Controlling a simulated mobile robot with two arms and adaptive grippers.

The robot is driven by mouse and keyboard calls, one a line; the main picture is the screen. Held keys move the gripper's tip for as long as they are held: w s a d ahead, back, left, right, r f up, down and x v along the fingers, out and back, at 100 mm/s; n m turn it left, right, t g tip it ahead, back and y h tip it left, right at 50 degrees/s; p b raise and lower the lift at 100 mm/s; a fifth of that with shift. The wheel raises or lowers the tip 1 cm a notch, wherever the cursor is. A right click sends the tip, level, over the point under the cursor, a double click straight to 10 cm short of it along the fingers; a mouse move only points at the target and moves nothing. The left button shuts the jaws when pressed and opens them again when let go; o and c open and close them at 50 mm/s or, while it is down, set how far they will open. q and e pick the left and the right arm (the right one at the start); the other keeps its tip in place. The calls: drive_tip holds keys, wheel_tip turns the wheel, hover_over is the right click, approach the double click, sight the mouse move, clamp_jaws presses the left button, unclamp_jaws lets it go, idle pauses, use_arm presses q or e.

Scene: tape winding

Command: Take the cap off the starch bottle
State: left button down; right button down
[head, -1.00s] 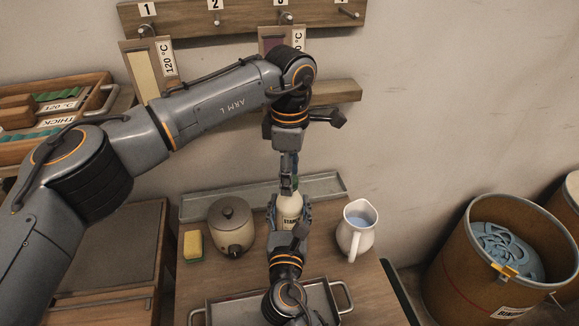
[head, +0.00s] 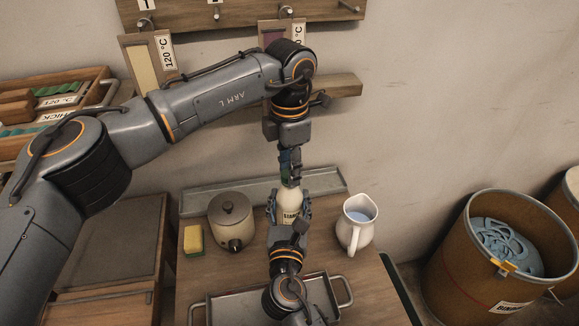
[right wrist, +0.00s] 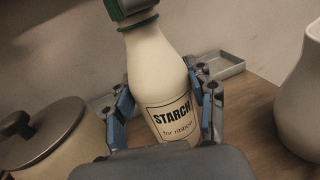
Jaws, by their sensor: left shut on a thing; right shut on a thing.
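The cream starch bottle (head: 290,204) stands on the wooden bench, its label facing me. It also shows in the right wrist view (right wrist: 160,85), slightly tilted in the picture. My right gripper (head: 289,212) is shut around the bottle's body, one finger on each side. The green cap (right wrist: 128,8) is at the top of the neck, above a thin green ring, and is partly cut off by the picture's edge. My left gripper (head: 290,180) points down from above and is shut on the cap. I cannot tell whether the cap is still seated on the neck.
A lidded pot (head: 231,222) and a yellow-green sponge (head: 193,240) stand left of the bottle. A white jug of bluish liquid (head: 355,228) stands close on the right. A metal tray (head: 232,312) lies in front; a shallow metal trough (head: 222,198) runs behind.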

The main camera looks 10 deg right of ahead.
use_arm(q)
drive_tip(key=c, duration=1)
unclamp_jaws()
drive_tip(key=shift+r, duration=2.35)
drive_tip(key=shift+c, duration=0.2)
wheel_tip(320, 180, up, 2)
drive_tip(key=shift+r+m, duration=0.1)
drive_tip(key=shift+m, duration=0.6)
drive_tip(key=shift+r+m, duration=0.4)
drive_tip(key=shift+f, duration=3.85)
